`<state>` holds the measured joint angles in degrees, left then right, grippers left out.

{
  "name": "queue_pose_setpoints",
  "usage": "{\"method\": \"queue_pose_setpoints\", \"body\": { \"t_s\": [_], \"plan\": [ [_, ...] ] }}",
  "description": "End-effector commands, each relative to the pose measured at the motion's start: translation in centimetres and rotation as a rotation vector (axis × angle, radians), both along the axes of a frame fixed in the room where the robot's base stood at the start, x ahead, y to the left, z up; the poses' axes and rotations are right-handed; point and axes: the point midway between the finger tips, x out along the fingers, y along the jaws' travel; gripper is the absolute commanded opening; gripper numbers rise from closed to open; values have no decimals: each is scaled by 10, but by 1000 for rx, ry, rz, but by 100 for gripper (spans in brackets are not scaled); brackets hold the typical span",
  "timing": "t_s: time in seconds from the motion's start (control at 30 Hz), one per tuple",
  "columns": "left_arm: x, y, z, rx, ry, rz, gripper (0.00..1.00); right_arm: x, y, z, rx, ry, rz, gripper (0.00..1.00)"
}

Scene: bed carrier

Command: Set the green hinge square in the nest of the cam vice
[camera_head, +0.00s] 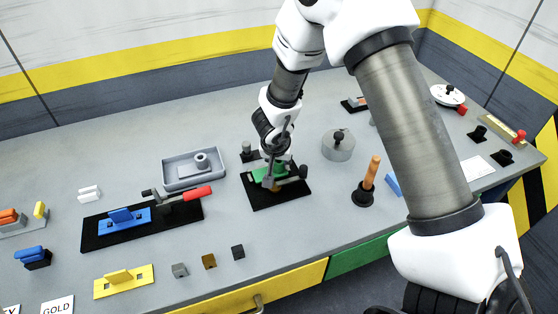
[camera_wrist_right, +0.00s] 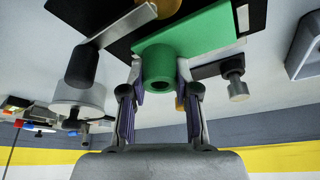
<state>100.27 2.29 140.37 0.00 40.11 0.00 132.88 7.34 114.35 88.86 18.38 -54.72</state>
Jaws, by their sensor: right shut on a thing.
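The green hinge (camera_head: 262,174) is at the cam vice, a black base (camera_head: 272,201) with metal parts and dark knobs. My right gripper (camera_head: 273,170) points down over the vice. In the right wrist view my right gripper (camera_wrist_right: 160,78) has its fingers on both sides of the round knuckle of the green hinge (camera_wrist_right: 205,32), shut on it. The hinge's flat leaf lies over or very close to the vice base (camera_wrist_right: 85,12). I cannot tell whether the leaf is square or fully seated in the nest. My left gripper is not in view.
To the left, a black base with a blue hinge (camera_head: 123,217) and a red-handled clamp (camera_head: 197,193) stands near a grey tray (camera_head: 178,182). A grey cylinder (camera_head: 338,149) and an orange-handled tool (camera_head: 371,172) stand to the right. Small blocks (camera_head: 209,261) lie in front.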

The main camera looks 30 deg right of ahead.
Motion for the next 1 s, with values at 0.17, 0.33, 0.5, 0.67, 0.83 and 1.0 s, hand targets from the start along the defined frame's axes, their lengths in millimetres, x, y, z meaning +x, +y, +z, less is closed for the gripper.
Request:
{"method": "queue_pose_setpoints", "body": {
  "t_s": [0.17,0.33,0.5,0.67,0.83,1.0],
  "plan": [
    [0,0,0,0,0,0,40,0,0,-1,-1,-1,0,0],
    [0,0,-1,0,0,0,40,0,0,-4,0,-1,-1,0],
    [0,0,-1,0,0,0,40,0,0,-6,0,-1,0,0],
    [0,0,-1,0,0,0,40,1,0,-7,0,-1,0,51],
    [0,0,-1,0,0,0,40,0,0,-7,0,-1,0,60],
    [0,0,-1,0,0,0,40,0,0,-7,0,0,0,60]
  ]
}}
